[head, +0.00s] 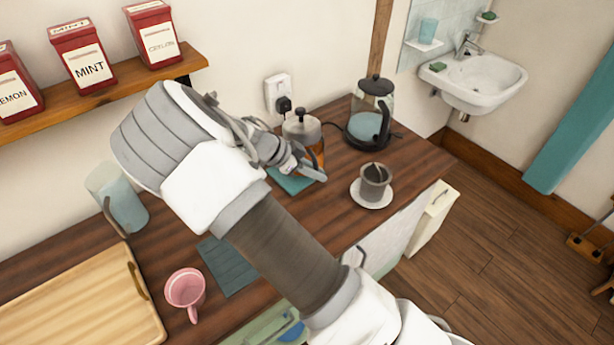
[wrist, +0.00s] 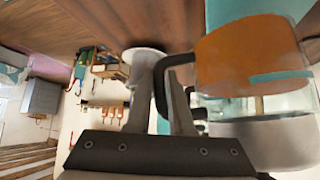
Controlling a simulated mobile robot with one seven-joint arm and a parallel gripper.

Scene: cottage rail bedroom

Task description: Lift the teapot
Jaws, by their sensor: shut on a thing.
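The teapot (head: 302,128) is a clear glass vessel of orange-brown tea with a grey lid and dark knob. It stands upright at or just above a teal mat (head: 288,184); I cannot tell if its base touches. In the wrist view the teapot (wrist: 250,52) fills the right side, and its black handle (wrist: 161,88) runs between my fingers. My gripper (head: 314,174) is at the teapot's near right side, shut on the handle. My gripper also shows in the wrist view (wrist: 166,85). My arm hides part of the teapot's left side.
A glass kettle (head: 369,112) stands behind to the right. A grey cup (head: 375,182) on a white saucer (head: 371,203) is close at the right. A pink mug (head: 185,289), glass jug (head: 121,200) and cutting board (head: 85,305) are left. A shelf (head: 110,92) with red tins hangs above.

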